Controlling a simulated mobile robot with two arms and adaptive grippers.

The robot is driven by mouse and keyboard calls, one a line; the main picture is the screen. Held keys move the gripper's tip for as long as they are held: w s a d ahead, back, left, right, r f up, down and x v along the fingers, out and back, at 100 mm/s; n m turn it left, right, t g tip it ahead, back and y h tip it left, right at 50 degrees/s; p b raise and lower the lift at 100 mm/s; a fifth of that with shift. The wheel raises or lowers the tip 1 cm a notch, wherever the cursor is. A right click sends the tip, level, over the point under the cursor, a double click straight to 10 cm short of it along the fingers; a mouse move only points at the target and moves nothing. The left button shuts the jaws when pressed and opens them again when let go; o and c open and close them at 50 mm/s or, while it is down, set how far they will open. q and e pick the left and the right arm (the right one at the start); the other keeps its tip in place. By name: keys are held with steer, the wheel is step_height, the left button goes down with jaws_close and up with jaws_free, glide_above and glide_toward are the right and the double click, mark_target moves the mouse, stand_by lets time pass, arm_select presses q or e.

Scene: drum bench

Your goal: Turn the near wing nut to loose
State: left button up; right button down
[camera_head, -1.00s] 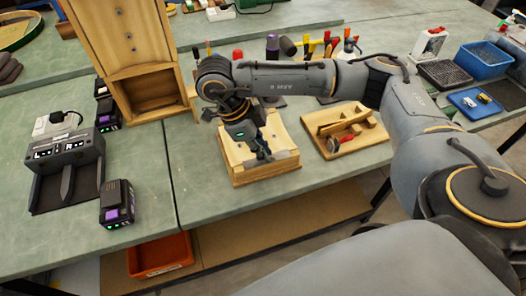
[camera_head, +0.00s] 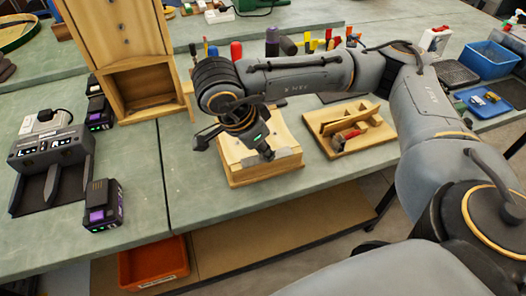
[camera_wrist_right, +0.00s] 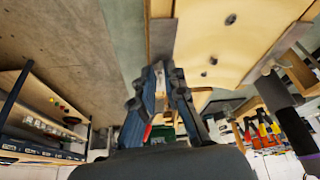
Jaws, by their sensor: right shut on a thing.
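A low wooden block (camera_head: 238,177) with a pale top sits near the bench's front edge. My right gripper (camera_head: 266,153) points down at the block's near right part, its wrist tilted. In the right wrist view its two fingers (camera_wrist_right: 159,78) are close together, with a narrow gap between them. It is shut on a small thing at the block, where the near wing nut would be. The nut itself is hidden by the fingers, so its angle cannot be told. My left gripper is not in view.
A wooden tray (camera_head: 372,142) with a red-handled tool lies right of the block. A tall wooden case (camera_head: 118,50) stands behind left. A charger (camera_head: 50,150) and a battery (camera_head: 103,205) lie at left. Bare bench top lies between battery and block.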

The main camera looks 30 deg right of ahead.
stand_by(0.3)
steer(key=c, duration=1.4)
jaws_free()
steer(key=v, duration=1.2)
